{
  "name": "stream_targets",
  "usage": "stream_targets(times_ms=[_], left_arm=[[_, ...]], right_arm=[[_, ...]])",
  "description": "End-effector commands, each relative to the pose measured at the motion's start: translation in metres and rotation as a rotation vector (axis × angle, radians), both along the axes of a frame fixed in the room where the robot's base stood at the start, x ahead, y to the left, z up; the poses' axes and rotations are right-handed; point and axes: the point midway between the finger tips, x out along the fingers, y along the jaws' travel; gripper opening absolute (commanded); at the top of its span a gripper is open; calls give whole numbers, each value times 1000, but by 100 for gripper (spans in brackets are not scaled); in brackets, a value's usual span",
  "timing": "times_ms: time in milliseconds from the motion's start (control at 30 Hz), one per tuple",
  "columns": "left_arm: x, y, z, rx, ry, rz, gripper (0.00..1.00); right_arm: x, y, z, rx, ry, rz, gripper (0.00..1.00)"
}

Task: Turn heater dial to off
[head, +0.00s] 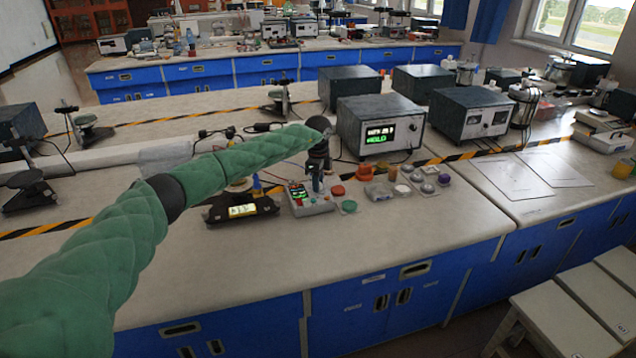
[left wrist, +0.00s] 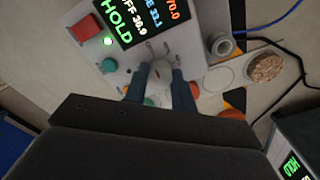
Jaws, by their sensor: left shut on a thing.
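A small light-grey control unit (head: 311,208) stands on the bench in the middle of the head view. In the left wrist view its panel (left wrist: 88,52) shows a dark screen (left wrist: 142,14) reading HOLD with coloured numbers, a red button and a lit green lamp. A pale round dial (left wrist: 160,73) with marks around it is on the panel below the screen. My left gripper (left wrist: 161,86) points down at it, shut on the dial with one dark finger on each side. In the head view the left gripper (head: 317,186) hides the dial. My right gripper is out of view.
A black scale-like device (head: 242,209) with a lit display is left of the unit. A grey instrument box (head: 380,128) stands behind. The front bench strip is clear.

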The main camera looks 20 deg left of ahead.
Motion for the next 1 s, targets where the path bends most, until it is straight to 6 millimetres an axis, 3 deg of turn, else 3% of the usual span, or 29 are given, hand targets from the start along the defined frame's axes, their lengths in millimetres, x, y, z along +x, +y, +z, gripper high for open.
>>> stream_targets(times_ms=[733,767,833,1000], left_arm=[[2,1,3,0,-5,84,3],[2,1,3,0,-5,84,32],[1,1,3,0,-5,84,45],[1,1,2,0,-2,83,48]], right_arm=[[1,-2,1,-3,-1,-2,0],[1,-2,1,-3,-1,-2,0],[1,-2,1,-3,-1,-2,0],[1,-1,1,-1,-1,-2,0]])
